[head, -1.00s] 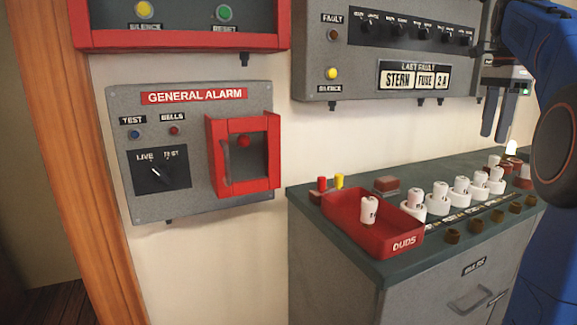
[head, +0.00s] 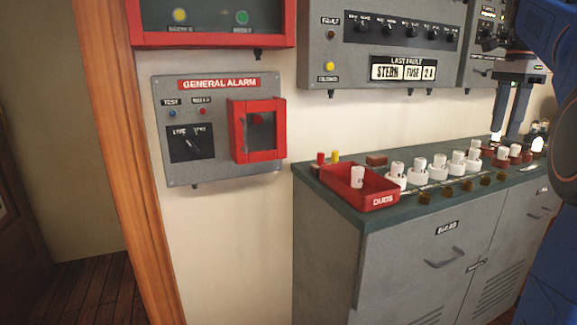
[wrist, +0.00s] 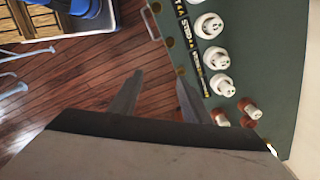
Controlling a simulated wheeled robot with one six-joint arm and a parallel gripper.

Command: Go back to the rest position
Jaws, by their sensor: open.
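My gripper (head: 512,112) is at the right of the head view, over the far right part of the green cabinet top (head: 345,206). Its two dark fingers point down, are apart and have nothing between them. The wrist view also shows the spread fingers (wrist: 160,95), above the wooden floor and the edge of the cabinet top. My blue arm covers the right edge of the head view.
A red DUDS tray (head: 380,200) holds a white fuse (head: 357,177). Several white fuses in round holders (head: 440,168) stand in a row beside it. The general alarm panel (head: 217,130) and fault panel (head: 400,45) are on the wall. Open floor (head: 90,290) lies at left.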

